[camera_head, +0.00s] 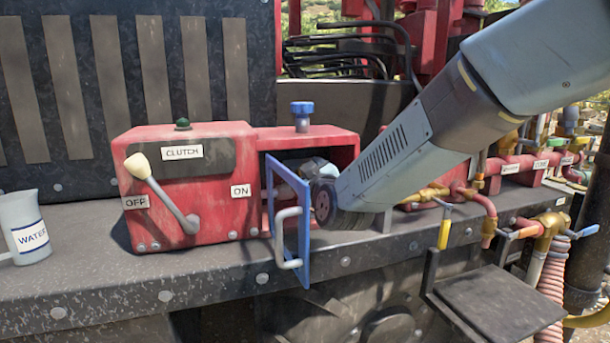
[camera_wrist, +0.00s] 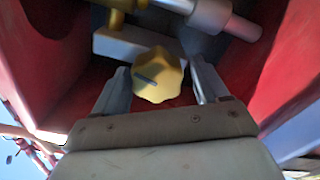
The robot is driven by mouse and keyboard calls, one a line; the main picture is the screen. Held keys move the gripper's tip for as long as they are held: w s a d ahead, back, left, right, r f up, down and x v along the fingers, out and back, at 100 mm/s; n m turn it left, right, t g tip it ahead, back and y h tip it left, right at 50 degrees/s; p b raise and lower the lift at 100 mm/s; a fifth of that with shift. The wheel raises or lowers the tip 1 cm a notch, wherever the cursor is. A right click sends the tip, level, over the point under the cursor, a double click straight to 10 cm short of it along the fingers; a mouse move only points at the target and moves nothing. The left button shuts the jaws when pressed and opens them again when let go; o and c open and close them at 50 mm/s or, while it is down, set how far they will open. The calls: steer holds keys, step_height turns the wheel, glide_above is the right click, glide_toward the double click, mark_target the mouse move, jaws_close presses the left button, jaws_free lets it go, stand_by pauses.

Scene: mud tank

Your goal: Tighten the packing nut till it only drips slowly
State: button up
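In the wrist view, a yellow lobed knob (camera_wrist: 158,75) with a dark slot on its face, probably the packing nut, sits inside a red-walled compartment. My gripper (camera_wrist: 160,84) is open, with one finger on each side of the knob. A small gap shows on both sides, so neither finger clearly touches it. In the head view, my arm reaches into the open front of the red box (camera_head: 185,215), behind the blue door (camera_head: 303,222). The knob and fingertips are hidden there. No drip can be made out.
The blue door stands open with its grey handle outward, close beside my wrist. The clutch lever (camera_head: 170,198) is on the box's left front. A blue-capped fitting (camera_head: 302,115) tops the box. A WATER jug (camera_head: 24,228) stands at far left. Pipes and valves (camera_head: 440,215) crowd the right.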

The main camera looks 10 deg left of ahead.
steer(key=shift+d, duration=0.1)
steer(key=v, duration=1.3)
steer(key=shift+s, duration=0.4)
steer(key=shift+d, duration=0.2)
steer(key=d+f+m+g+h, duration=0.2)
steer(key=d+m+g+h, duration=0.3)
steer(key=d, duration=1.3)
steer(key=s+d+f+m+g+h, duration=0.2)
steer(key=s+d+m+g+h, duration=0.2)
steer(key=s+d, duration=0.9)
steer(key=d+m, duration=0.1)
steer(key=m, duration=0.2)
steer(key=shift+s+d+g+h, duration=0.2)
steer(key=shift+s+g+h, duration=0.1)
steer(key=shift+s, duration=0.1)
steer(key=shift+f, duration=0.1)
